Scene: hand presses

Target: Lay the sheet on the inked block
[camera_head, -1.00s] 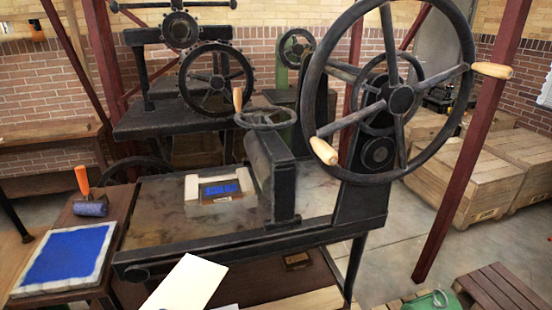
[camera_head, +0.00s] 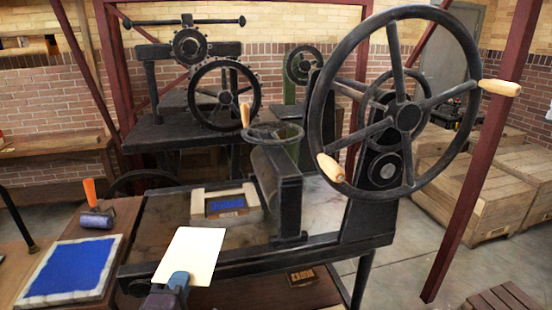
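A cream-white sheet (camera_head: 192,255) is at the bottom centre, in front of the press. My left gripper (camera_head: 177,281) is at the sheet's lower edge and appears shut on it, holding it out flat and tilted. The inked block (camera_head: 227,204) has a blue top and sits on the press bed (camera_head: 160,226) inside a pale wooden frame (camera_head: 198,206). The sheet is nearer to me than the block and apart from it; the block's blue face is uncovered. My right gripper is not in view.
The press roller housing (camera_head: 278,195) stands right of the block, beside the large handwheel (camera_head: 402,116) with wooden handles. A blue ink slab (camera_head: 72,268) and an orange-handled roller (camera_head: 97,217) lie on a side table at left. Crates (camera_head: 478,195) stand at right.

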